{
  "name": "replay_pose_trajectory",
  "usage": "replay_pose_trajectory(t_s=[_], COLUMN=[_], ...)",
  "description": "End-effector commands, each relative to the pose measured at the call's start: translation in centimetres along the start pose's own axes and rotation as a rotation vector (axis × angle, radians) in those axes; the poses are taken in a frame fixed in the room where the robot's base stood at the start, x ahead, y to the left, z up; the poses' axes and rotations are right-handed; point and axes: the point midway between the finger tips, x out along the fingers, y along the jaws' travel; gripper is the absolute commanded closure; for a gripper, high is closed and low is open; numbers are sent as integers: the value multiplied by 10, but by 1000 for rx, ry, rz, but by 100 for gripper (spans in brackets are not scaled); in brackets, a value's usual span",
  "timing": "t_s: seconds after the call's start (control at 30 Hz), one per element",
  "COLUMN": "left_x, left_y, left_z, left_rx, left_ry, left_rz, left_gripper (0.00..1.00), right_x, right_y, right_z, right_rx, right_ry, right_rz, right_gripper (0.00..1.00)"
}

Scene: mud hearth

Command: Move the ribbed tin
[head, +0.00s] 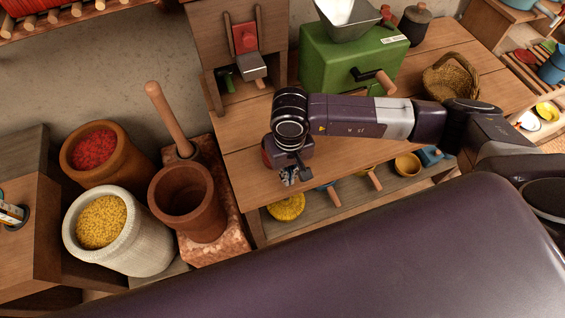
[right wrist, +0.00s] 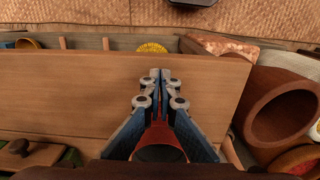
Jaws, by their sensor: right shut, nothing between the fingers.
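A small red round thing (head: 267,152) stands on the wooden table, partly hidden behind my right wrist in the head view. It also shows low in the right wrist view (right wrist: 160,135), with a dark round top, partly covered by the finger bases. It may be the ribbed tin, but I cannot make out ribs. My right gripper (head: 290,178) is shut and empty, pointing down near the table's front edge, close beside the red thing. In the right wrist view its fingertips (right wrist: 160,76) meet over bare table. My left gripper is not in view.
The wooden table (head: 325,157) is bare around the gripper. A green mill (head: 340,62) and a woven basket (head: 450,75) stand further back. A clay mortar (head: 190,200) and a sack of yellow grain (head: 105,222) stand left. A lower shelf holds a yellow disc (head: 286,207) and bowls.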

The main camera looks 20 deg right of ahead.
Motion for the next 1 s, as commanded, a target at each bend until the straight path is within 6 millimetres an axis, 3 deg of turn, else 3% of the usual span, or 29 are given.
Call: replay_pose_trajectory(t_s=[0.07, 0.23, 0.5, 0.83, 1.0], left_x=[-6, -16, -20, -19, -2], left_y=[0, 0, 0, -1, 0], left_z=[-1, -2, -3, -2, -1], left_rx=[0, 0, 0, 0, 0], left_ry=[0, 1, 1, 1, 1], left_rz=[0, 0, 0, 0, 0], left_gripper=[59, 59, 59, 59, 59], right_x=[16, 12, 14, 14, 20], right_y=[0, 0, -1, -1, 0], right_z=[2, -25, -40, -41, -54], right_rx=[0, 1, 1, 0, 1], right_ry=[-5, 0, 0, 0, 3], right_rz=[0, 0, -2, -2, -1], right_gripper=[100, 100, 100, 100, 100])
